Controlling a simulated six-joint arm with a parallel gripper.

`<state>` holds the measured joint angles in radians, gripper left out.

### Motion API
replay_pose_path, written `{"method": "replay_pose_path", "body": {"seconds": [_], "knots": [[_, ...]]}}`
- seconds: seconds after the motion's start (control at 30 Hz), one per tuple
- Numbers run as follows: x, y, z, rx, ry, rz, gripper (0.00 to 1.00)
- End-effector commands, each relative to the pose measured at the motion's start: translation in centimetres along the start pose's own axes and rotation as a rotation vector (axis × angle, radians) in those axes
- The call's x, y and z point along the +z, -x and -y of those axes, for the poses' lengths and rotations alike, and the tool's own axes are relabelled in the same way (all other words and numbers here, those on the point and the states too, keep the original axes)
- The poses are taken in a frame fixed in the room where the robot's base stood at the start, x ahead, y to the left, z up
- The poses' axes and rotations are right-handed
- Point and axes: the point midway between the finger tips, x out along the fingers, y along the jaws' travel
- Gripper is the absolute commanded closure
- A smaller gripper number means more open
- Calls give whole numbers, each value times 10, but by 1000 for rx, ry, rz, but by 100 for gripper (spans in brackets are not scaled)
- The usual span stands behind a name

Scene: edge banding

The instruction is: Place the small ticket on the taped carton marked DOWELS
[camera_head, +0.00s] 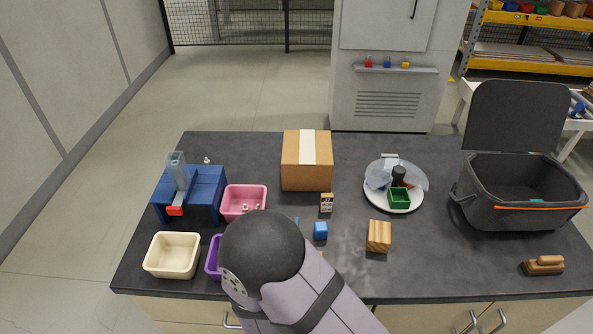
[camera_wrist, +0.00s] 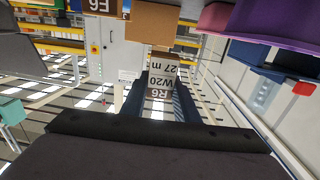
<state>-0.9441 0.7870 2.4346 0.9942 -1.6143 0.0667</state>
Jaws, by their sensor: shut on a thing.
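A closed brown carton (camera_head: 293,172) with a pale tape strip over its top stands at the back middle of the table. It shows upside down in the wrist view (camera_wrist: 150,33); I cannot read a DOWELS mark. My gripper (camera_wrist: 158,92) is shut on a small ticket (camera_wrist: 160,80) printed "R6 W20 27 m". The ticket sits between the two dark fingers, in line with the carton but apart from it as far as I can tell.
Pink bin (camera_head: 243,216), cream bin (camera_head: 172,270), blue dispenser (camera_head: 207,187) lie left.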

Motion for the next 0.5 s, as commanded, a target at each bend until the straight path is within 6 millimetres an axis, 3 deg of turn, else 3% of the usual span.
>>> {"method": "replay_pose_path", "body": {"seconds": [0.27, 0.4, 0.5], "knots": [[11, -51, -98, 263, -9, -7, 94], [-12, -97, -142, 396, -14, -13, 94], [-33, -136, -164, 442, -13, -13, 94]]}}
